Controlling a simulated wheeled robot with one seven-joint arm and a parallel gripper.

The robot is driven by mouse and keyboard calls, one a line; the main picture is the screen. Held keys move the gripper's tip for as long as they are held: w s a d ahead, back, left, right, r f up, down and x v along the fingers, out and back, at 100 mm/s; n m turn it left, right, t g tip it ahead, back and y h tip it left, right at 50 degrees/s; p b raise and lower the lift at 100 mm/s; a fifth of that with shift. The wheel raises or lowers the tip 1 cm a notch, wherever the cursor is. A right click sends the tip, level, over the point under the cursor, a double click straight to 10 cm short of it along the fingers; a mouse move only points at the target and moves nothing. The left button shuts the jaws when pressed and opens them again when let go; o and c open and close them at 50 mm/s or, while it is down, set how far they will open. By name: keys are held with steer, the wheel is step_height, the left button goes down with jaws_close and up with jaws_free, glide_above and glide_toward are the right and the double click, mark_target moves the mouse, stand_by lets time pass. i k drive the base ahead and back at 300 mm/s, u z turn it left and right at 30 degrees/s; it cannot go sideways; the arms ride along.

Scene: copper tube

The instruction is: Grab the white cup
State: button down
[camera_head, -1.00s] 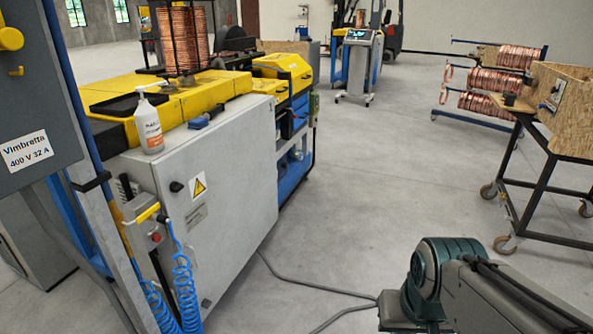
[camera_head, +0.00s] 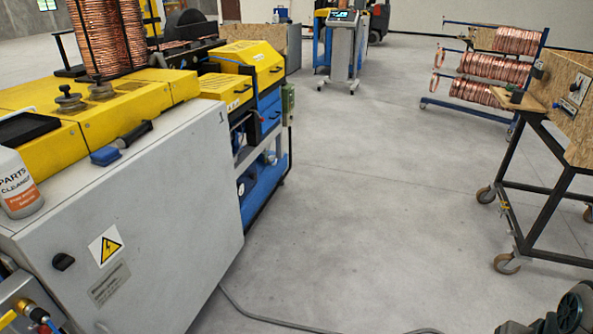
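I see no white cup in the head view. A white bottle (camera_head: 17,187) labelled "PARTS CLEANER" stands at the left edge, on top of the grey cabinet (camera_head: 165,255); its upper part is cut off or hard to make out. My gripper is not in view. Only a dark part of my arm (camera_head: 562,318) shows in the bottom right corner.
A blue-and-black brush (camera_head: 120,144) lies on the cabinet by the yellow machine (camera_head: 135,108). A wheeled table (camera_head: 525,112) stands at right, with a rack of copper coils (camera_head: 490,66) behind it. A cable crosses the floor; the middle floor is clear.

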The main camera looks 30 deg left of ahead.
mark_target(272, 158)
steer(key=u, duration=0.35)
steer(key=i, duration=0.85)
steer(key=u, duration=1.2)
steer(key=i, duration=0.35)
steer(key=u, duration=0.3)
